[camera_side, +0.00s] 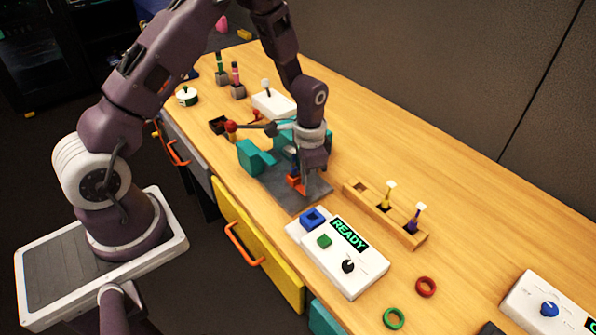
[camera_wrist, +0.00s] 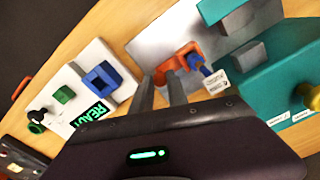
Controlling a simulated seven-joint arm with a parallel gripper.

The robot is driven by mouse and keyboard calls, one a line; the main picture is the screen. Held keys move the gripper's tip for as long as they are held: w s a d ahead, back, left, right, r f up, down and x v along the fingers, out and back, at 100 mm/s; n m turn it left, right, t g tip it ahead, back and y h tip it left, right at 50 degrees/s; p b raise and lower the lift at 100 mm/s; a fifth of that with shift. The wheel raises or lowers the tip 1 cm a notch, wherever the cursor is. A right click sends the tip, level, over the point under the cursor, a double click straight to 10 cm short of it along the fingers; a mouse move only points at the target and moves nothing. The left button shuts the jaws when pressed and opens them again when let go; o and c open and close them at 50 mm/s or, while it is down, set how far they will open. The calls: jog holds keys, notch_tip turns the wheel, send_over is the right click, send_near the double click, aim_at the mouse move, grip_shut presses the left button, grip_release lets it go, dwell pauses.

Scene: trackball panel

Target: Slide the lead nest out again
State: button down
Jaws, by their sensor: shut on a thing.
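The orange lead nest (camera_side: 295,184) sits low on a grey plate (camera_side: 312,192), beside a teal fixture (camera_side: 256,159). In the wrist view the orange nest (camera_wrist: 183,62) has a blue lead with a white tag (camera_wrist: 216,83) at its right side. My gripper (camera_wrist: 161,77) is shut on the orange nest, with its fingertips at the nest's left end. The teal fixture (camera_wrist: 262,82) stands to the right there. In the side view my wrist hides part of the fixture and the fingertips.
A white panel reading READY (camera_side: 349,234) has a blue square frame (camera_side: 313,217), a green button and a black knob. A wooden rack (camera_side: 362,200) stands to the right with white-topped pieces. Red and green rings lie near the front. Bare table lies behind the rack.

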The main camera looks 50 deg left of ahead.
jog(key=shift+d, duration=2.2)
jog(key=c, duration=1.3)
grip_release()
jog(key=s+r+n+t, duration=0.15)
jog(key=s+r, duration=0.35)
jog(key=r, duration=0.8)
jog(key=s+r+n+t, duration=0.15)
jog(key=s+r, duration=0.25)
jog(key=r, duration=0.8)
jog(key=s+r+n+t, duration=0.1)
jog(key=s+r, duration=0.3)
jog(key=s, duration=1)
jog(key=shift+s+a+r+n+t, duration=0.2)
jog(key=shift+a+n+t, duration=0.1)
jog(key=shift+t, duration=0.5)
